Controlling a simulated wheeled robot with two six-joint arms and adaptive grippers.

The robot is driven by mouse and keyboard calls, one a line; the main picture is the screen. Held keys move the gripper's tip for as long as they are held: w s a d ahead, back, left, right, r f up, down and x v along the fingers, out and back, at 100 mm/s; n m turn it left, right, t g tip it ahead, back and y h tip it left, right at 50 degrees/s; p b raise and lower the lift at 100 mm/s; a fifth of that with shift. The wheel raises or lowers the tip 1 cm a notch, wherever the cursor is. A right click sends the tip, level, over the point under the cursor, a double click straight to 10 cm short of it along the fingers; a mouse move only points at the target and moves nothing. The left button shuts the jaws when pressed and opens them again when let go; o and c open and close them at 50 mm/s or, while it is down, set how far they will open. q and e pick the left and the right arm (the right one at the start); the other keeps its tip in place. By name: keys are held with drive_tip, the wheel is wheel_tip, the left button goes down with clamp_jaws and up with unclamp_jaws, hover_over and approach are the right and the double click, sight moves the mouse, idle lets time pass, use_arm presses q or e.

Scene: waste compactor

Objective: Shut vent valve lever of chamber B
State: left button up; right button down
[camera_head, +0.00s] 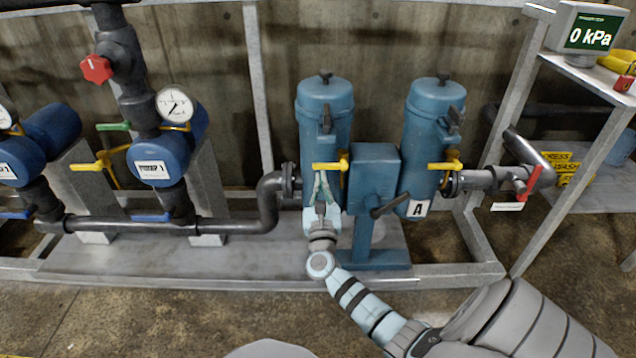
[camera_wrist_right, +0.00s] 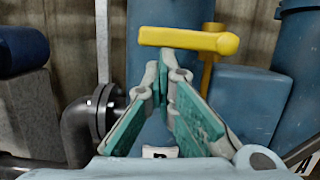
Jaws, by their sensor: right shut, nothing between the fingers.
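Chamber B is the left blue cylinder (camera_head: 325,105); its lower front label is mostly hidden by my gripper, and only a white scrap (camera_wrist_right: 160,152) of it shows in the wrist view. The yellow vent valve lever (camera_head: 328,166) lies horizontal across the cylinder's front, its handle pointing left. It also shows in the wrist view (camera_wrist_right: 188,39), with its stem at the right end. My right gripper (camera_head: 321,176) is shut and empty, fingers pointing up just below the lever. In the wrist view, its fingertips (camera_wrist_right: 167,62) appear just under the handle; whether they touch cannot be told. My left gripper is not in view.
Chamber A (camera_head: 425,125) stands to the right with a similar horizontal yellow lever (camera_head: 437,166). A blue box (camera_head: 374,170) with a dark handle (camera_head: 390,206) stands between the chambers. A bent dark pipe (camera_head: 268,195) is left of my gripper. A display (camera_head: 588,33) reads 0 kPa.

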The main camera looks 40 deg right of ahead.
drive_tip(key=shift+r, duration=0.2)
